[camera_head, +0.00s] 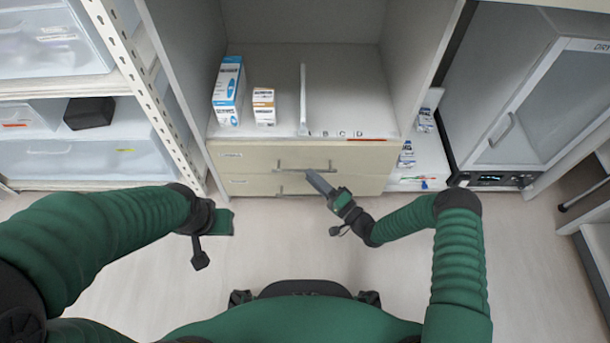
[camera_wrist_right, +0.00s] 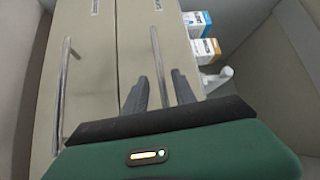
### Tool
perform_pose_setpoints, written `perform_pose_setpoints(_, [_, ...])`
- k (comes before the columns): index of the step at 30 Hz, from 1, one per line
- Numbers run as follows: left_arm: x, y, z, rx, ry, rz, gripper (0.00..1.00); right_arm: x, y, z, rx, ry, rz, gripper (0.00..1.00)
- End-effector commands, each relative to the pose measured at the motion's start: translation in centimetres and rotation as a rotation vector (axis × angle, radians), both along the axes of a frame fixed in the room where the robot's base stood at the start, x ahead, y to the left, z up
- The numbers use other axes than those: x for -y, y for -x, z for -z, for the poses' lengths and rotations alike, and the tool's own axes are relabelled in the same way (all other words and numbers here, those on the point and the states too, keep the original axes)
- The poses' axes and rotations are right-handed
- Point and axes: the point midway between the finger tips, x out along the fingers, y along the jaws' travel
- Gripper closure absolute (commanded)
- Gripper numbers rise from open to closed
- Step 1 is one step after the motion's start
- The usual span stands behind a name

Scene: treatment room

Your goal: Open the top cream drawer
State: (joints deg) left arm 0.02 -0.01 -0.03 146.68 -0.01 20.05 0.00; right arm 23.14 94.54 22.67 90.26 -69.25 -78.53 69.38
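The top cream drawer (camera_head: 245,158) is in the low cabinet under the open shelf, its front in line with the drawer below. Its metal bar handle (camera_head: 290,169) runs across the front. My right gripper (camera_head: 318,182) is at the right part of this handle. In the right wrist view, turned sideways, the handle (camera_wrist_right: 157,60) passes between the two parted fingertips (camera_wrist_right: 160,88); contact cannot be told. My left gripper (camera_head: 222,222) hangs over the floor, left of the cabinet and away from the drawers; its fingers are not clear.
The lower cream drawer (camera_head: 240,186) has a similar handle (camera_head: 282,191). Two medicine boxes (camera_head: 228,90) (camera_head: 264,106) stand on the shelf above, left of a white divider (camera_head: 303,100). A rack with bins (camera_head: 85,158) is left; a drying cabinet (camera_head: 520,120) is right. Floor in front is clear.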

Motion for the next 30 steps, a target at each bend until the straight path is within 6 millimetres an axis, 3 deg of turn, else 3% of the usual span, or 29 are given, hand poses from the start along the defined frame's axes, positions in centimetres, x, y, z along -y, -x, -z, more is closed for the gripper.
perform_pose_setpoints(1, [0.0,0.0,1.0,0.0,0.0,0.0,0.64,-0.8,-0.7,0.3,0.004,0.0,-0.002,0.67])
perform_pose_setpoints(6, [0.0,0.0,1.8,0.0,0.0,0.001,0.64,-2.3,-2.3,-0.2,0.001,0.0,-0.001,0.67])
perform_pose_setpoints(15, [0.0,0.0,1.7,0.0,0.0,0.001,0.64,-2.6,-2.6,-0.5,-0.001,-0.001,0.001,0.67])
perform_pose_setpoints(23, [0.0,0.0,1.7,0.0,0.0,0.001,0.64,-2.6,-2.6,-0.5,-0.001,0.0,0.001,1.0])
perform_pose_setpoints(30, [0.0,0.0,1.7,0.0,0.0,0.001,0.64,-2.5,-2.6,-0.4,-0.002,0.0,0.001,1.0])
